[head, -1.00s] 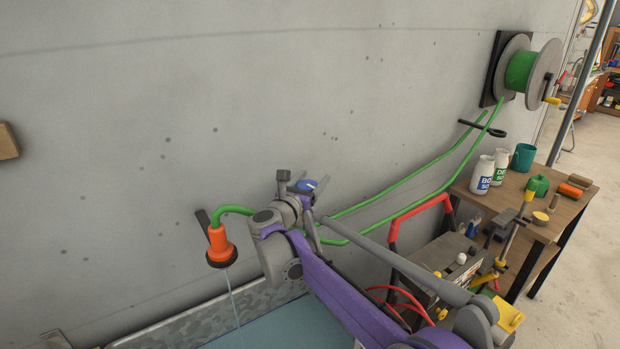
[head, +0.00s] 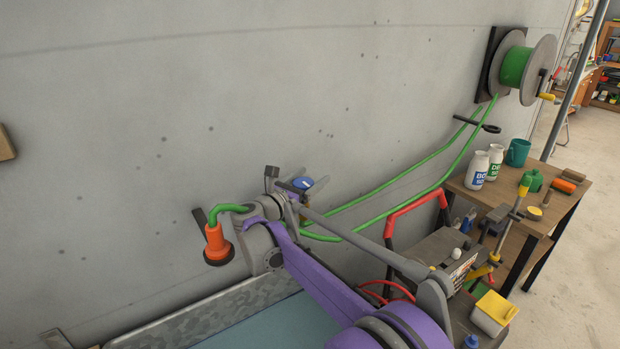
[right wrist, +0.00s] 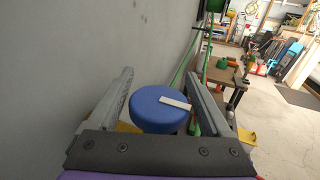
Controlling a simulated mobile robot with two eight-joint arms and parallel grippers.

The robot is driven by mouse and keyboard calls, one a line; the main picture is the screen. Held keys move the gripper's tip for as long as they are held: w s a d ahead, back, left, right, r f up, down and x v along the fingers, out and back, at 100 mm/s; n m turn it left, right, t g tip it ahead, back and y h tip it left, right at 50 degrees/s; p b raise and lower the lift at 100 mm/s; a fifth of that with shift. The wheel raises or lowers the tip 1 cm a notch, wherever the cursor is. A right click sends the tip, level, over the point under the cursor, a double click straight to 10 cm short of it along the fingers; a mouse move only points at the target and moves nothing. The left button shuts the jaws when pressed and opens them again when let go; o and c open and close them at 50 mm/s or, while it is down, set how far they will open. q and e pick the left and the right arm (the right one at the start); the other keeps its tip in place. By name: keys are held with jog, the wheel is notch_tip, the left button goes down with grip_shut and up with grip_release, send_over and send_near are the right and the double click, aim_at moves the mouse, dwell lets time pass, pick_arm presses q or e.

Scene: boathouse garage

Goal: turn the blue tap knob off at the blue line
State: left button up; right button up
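The blue tap knob (head: 314,188) is a round disc with a pale bar across it, close to the wall in the head view. In the right wrist view the blue knob (right wrist: 155,112) lies between my right fingers, with its pale bar pointing to the right. My right gripper (right wrist: 163,80) is open, with a small gap visible on each side of the knob. In the head view my right gripper (head: 284,183) is beside the knob and partly covers it. I cannot make out the blue line. My left gripper is not in view.
An orange nozzle (head: 217,246) on a green hose (head: 420,185) hangs left of my arm; no stream shows below it. A hose reel (head: 515,67) is on the wall. A wooden bench (head: 545,222) with bottles and a red-handled machine (head: 415,205) stand at right.

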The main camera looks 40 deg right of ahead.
jog(key=shift+o, duration=0.8)
notch_tip(320, 180, up, 10)
jog(key=shift+p, duration=0.4)
